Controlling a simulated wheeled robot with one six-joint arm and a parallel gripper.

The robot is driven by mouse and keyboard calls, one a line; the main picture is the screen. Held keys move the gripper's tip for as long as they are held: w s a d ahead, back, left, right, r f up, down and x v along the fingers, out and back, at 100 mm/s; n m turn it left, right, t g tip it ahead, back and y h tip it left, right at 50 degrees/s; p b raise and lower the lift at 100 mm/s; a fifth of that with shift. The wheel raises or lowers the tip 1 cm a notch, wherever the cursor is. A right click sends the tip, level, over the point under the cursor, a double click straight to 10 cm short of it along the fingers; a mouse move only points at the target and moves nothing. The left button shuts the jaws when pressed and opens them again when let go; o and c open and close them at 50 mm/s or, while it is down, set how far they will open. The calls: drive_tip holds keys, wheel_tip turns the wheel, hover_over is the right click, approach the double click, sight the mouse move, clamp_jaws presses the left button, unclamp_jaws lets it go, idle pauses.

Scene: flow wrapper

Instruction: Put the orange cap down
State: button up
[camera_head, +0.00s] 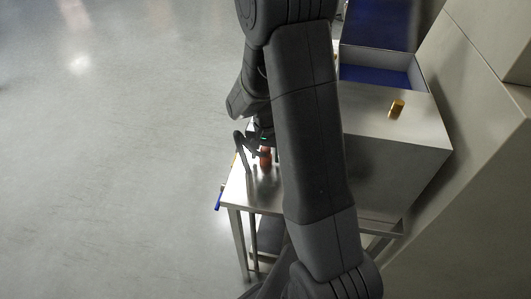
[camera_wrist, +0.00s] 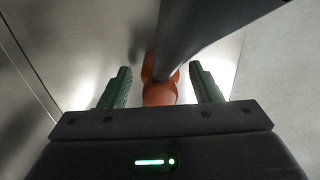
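The orange cap (camera_head: 265,157) is at the small metal table, just below my gripper (camera_head: 262,146) in the head view. In the wrist view the orange cap (camera_wrist: 160,94) lies between the two green fingers of my gripper (camera_wrist: 162,80), with a gap on each side. The fingers stand apart and do not visibly touch it. A dark grey bar crosses in front of part of the cap. I cannot tell the exact height of the cap over the table top.
The metal table (camera_head: 236,190) is small, with thin legs and a blue item (camera_head: 219,201) at its left edge. A steel machine housing (camera_head: 375,150) stands to the right, with a gold cylinder (camera_head: 396,109) on top and a blue-lined opening (camera_head: 375,75) behind. Open floor lies left.

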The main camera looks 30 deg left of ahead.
sight(266, 149)
wheel_tip(266, 149, up, 12)
drive_tip(key=shift+r, duration=0.15)
idle(0.5)
wheel_tip(266, 149, down, 12)
drive_tip(key=shift+f, duration=0.1)
drive_tip(key=shift+r, duration=1.45)
